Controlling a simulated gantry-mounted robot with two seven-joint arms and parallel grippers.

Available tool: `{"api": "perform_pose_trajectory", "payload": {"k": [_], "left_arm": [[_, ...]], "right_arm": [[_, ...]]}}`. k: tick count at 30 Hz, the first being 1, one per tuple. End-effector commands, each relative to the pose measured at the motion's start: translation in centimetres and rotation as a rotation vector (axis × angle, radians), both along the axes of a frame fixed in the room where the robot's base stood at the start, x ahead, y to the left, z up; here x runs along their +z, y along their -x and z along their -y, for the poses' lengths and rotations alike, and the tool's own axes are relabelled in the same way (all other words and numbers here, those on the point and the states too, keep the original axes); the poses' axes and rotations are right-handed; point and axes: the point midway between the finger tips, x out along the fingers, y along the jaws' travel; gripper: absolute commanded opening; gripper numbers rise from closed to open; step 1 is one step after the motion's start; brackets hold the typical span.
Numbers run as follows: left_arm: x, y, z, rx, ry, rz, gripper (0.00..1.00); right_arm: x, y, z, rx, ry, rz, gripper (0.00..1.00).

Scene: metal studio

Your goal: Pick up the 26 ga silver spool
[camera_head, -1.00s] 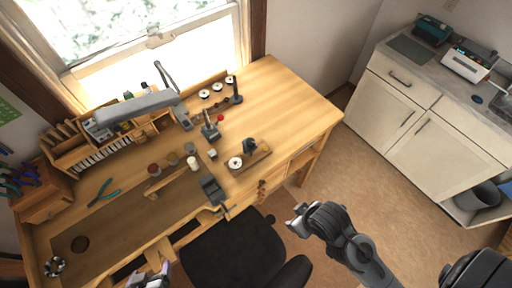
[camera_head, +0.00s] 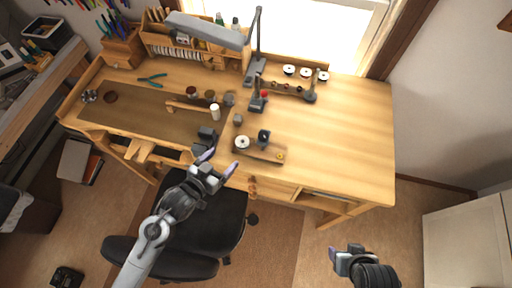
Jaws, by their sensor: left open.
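Several spools are on the workbench (camera_head: 350,130), and their labels are too small to read, so I cannot tell which is the 26 ga silver one. White-topped spools (camera_head: 289,70), (camera_head: 306,73) and (camera_head: 323,76) stand in a row at the back. Another white-faced spool (camera_head: 242,142) is at the left end of a small wooden stand near the front edge. My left gripper (camera_head: 218,163) is open and empty by the bench's front edge, left of and nearer than that stand. My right gripper (camera_head: 336,256) is low at the bottom right, away from the bench; its fingers are partly hidden.
A lamp (camera_head: 205,30) and a tool organizer (camera_head: 160,45) stand at the back left. A small vise (camera_head: 207,137) is just beyond my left gripper. A black chair (camera_head: 222,225) is under the front edge. The bench's right side is clear.

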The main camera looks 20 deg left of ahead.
Motion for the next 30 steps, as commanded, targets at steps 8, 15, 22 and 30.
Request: {"api": "perform_pose_trajectory", "payload": {"k": [8, 15, 22, 30], "left_arm": [[-1.3, -3.3, 0.8, -0.003, 0.004, 0.013, 0.82], [-2.2, -5.1, 1.4, -0.004, 0.002, 0.013, 0.82], [-2.8, -6.4, 1.9, -0.003, 0.003, 0.012, 0.82], [-4.1, -9.1, 2.9, -0.004, 0.002, 0.012, 0.82]], "right_arm": [[0.2, 0.0, -0.3, -0.001, -0.01, 0.004, 0.6], [0.4, 0.0, -0.3, -0.003, -0.01, 0.005, 0.6], [0.9, 0.0, -0.3, -0.002, -0.009, 0.005, 0.6], [1.4, 0.0, -0.1, 0.001, -0.001, 0.005, 0.6]]}}
